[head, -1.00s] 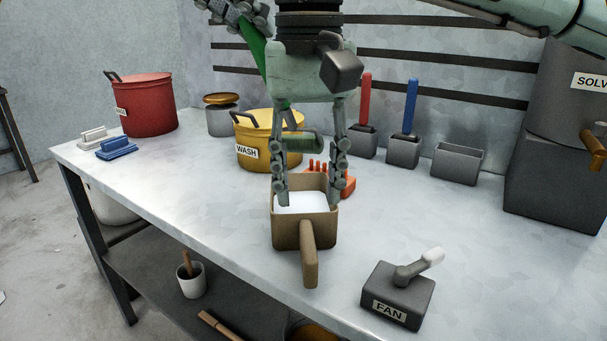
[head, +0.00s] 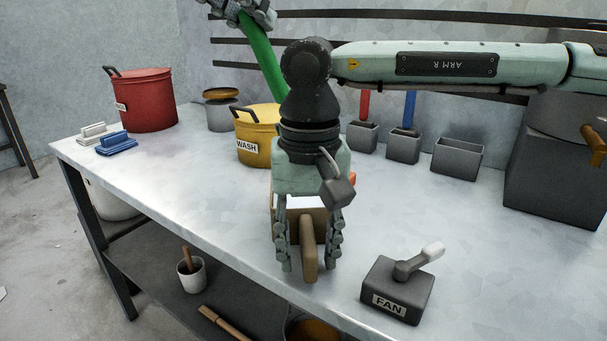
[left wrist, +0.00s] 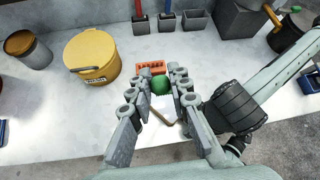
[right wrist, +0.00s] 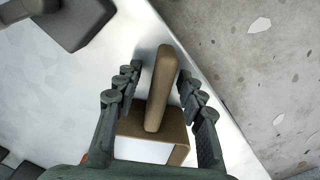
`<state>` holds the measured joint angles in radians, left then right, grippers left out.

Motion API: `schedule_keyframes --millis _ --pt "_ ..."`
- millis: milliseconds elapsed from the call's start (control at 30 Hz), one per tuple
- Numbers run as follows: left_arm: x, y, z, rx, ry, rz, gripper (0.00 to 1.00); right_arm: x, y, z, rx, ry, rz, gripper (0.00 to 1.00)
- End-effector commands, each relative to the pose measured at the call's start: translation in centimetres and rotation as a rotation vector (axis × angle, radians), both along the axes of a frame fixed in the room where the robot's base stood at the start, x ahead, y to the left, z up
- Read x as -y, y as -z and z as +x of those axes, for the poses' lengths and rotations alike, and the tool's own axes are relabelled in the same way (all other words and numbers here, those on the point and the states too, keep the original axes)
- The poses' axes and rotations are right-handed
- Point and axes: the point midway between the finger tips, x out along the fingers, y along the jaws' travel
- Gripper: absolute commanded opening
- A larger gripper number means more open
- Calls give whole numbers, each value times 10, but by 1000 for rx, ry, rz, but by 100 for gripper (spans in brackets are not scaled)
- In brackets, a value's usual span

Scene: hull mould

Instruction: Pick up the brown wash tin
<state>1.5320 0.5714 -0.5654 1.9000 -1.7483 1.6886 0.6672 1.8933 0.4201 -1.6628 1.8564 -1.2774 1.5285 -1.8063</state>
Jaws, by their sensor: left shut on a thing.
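The brown wash tin (head: 309,228) stands on the bench near its front edge, with white contents and a brown handle pointing to the front. The tin also shows in the right wrist view (right wrist: 162,85). My right gripper (head: 307,264) is low over it, with one finger on each side of the handle. Gaps show between the fingers and the handle in the right wrist view (right wrist: 160,72), so it is open. My left gripper (head: 248,14) is raised at the back, shut on a green-handled tool (head: 262,55). The tool's lower end is hidden behind my right arm.
The fan switch box (head: 396,290) stands close right of the tin. Behind it are the yellow wash pot (head: 255,150) and an orange pegged block (left wrist: 150,68). A red pot (head: 145,100) stands further left. Grey holders (head: 403,148) line the back.

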Motion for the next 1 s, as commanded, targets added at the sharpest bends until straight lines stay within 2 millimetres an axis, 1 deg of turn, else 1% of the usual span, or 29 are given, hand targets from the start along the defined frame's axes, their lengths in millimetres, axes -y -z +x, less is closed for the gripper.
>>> schedule_keyframes --millis 67,100,400,867,1000 --pt "0 0 0 1 0 -1 0 0 0 0 0 0 0 40" --pt "0 0 0 1 0 -1 0 0 0 0 0 0 0 37" --pt "0 0 0 1 0 -1 0 0 0 0 -1 0 0 0" --pt "0 -1 0 1 0 -1 0 0 -2 0 1 0 1 0" --pt "0 -1 0 1 0 -1 0 0 -12 0 2 0 2 0"
